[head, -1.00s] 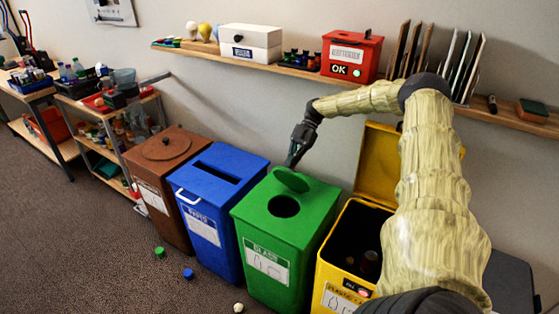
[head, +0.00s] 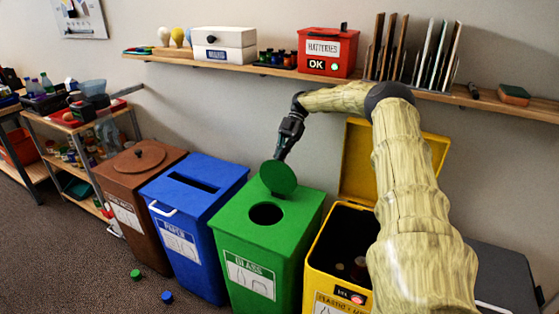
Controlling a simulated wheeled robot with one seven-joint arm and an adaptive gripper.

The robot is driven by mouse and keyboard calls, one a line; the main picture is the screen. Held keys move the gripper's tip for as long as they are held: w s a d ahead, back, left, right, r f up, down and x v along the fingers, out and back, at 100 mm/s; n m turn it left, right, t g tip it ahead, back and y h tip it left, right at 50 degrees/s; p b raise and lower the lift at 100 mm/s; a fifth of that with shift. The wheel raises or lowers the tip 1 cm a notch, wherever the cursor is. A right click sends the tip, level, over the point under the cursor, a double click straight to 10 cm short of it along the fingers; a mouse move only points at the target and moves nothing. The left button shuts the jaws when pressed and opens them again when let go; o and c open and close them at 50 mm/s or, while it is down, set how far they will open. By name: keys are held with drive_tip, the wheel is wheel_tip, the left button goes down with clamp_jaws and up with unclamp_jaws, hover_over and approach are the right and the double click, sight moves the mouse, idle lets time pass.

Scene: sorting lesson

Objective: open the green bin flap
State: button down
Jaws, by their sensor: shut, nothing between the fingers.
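The green bin (head: 245,242) stands between the blue and yellow bins, with a white label on its front. Its round green flap (head: 278,178) is tilted up steeply behind the round hole (head: 266,214), which is uncovered and dark inside. My gripper (head: 280,157) is shut and empty, pointing down just behind the flap's upper edge. The flap hides the fingertips' lower end in part, so I cannot tell whether they touch it.
The blue bin (head: 190,195) and brown bin (head: 127,177) stand to the left. The yellow bin (head: 320,255) stands to the right with its lid (head: 357,165) up. A wall shelf (head: 225,63) holds a red batteries box (head: 326,52). Two caps lie on the floor.

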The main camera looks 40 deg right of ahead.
drive_tip(key=shift+w+d+f, duration=0.1)
drive_tip(key=shift+d+f, duration=0.2)
drive_tip(key=shift+d, duration=0.2)
idle(0.3)
